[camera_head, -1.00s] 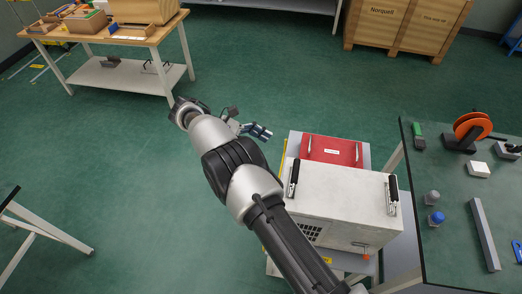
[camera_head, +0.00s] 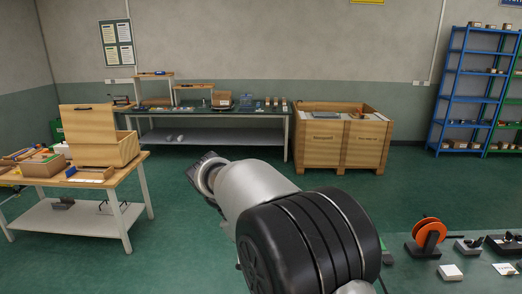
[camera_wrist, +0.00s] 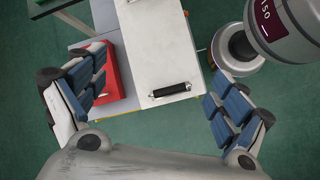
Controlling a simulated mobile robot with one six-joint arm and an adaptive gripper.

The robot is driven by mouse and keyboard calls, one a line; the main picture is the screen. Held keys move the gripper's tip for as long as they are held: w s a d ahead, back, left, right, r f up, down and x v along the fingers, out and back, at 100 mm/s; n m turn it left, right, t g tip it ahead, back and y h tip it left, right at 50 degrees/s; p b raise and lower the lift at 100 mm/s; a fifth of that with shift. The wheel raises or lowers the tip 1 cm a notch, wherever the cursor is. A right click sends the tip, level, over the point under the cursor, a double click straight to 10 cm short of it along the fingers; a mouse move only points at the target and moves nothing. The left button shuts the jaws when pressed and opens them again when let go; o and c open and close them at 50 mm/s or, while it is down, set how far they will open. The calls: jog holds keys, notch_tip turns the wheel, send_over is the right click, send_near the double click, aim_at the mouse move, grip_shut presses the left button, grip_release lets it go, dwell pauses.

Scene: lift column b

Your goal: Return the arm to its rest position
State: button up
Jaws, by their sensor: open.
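My gripper (camera_wrist: 150,105) shows in the wrist view with its two blue-padded fingers spread wide apart and nothing between them. Below it are a pale grey box (camera_wrist: 150,45) with a black handle (camera_wrist: 170,90) and a red case (camera_wrist: 112,75) beside it, both apart from the fingers. In the head view my arm rises from the lower middle, bent toward the upper left.
A workbench with a wooden box (camera_head: 100,135) stands at left. A long bench (camera_head: 215,135) lines the back wall beside a wooden crate (camera_head: 340,138). An orange reel (camera_head: 428,232) sits on the table at lower right. Green floor between is open.

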jog(key=s+d+r+m+t+y, duration=0.1)
jog(key=s+d+r+m+y, duration=0.1)
jog(key=s+d+r+m, duration=0.25)
jog(key=s+d+r+m+t+y, duration=0.1)
jog(key=s+d+r+y, duration=0.15)
jog(key=s+d, duration=0.4)
jog(key=s+f+m+t+y, duration=0.1)
jog(key=s+m+t, duration=0.1)
jog(key=s, duration=0.5)
jog(key=s+f+m+t+y, duration=0.1)
jog(key=s+m, duration=0.3)
jog(key=s, duration=0.4)
jog(key=shift+d+f+t, duration=0.3)
jog(key=shift+f+t, duration=0.1)
jog(key=shift+f, duration=0.4)
jog(key=shift+w, duration=0.1)
